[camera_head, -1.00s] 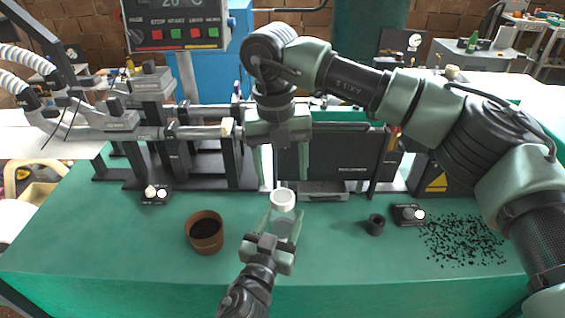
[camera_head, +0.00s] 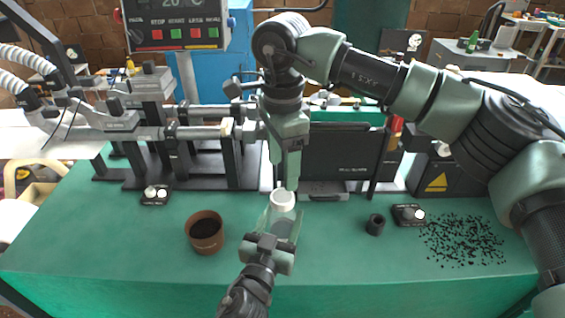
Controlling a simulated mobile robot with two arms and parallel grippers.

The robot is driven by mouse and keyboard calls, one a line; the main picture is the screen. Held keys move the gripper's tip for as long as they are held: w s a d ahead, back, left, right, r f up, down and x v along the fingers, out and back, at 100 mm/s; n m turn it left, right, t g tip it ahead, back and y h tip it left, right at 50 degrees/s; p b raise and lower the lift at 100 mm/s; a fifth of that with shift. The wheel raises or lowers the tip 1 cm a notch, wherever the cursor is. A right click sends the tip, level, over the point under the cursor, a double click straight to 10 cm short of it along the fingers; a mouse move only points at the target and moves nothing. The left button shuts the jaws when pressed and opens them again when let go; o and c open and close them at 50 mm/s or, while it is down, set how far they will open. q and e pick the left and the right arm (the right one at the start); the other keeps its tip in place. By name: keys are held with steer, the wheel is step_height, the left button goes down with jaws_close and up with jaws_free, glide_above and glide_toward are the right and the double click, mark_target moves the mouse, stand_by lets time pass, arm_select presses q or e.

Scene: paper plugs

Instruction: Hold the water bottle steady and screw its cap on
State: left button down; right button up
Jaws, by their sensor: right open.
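The water bottle (camera_head: 282,222) is clear and stands upright at the front middle of the green table. The white cap (camera_head: 283,198) sits at its top; how tightly it is seated cannot be told. My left gripper (camera_head: 281,226) reaches in from the front, with its fingers on both sides of the bottle, shut on it. My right gripper (camera_head: 285,180) points straight down just above the cap. Its fingers are open, seen nearly edge-on, one largely hiding the other. Whether the fingertips touch the cap cannot be told.
A brown pot of dark soil (camera_head: 205,232) stands left of the bottle. A small black cup (camera_head: 375,224), a button box (camera_head: 408,215) and scattered black pellets (camera_head: 462,240) lie to the right. A machine (camera_head: 340,155) lines the back. Another button box (camera_head: 156,195) sits at the left.

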mark_target(282, 196)
stand_by(0.3)
steer(key=shift+f, duration=4.05)
jaws_close()
steer(key=m, duration=0.7)
steer(key=shift+m, duration=0.4)
steer(key=m, duration=0.6)
steer(key=shift+m, duration=0.4)
steer(key=shift+o, duration=0.6)
jaws_free()
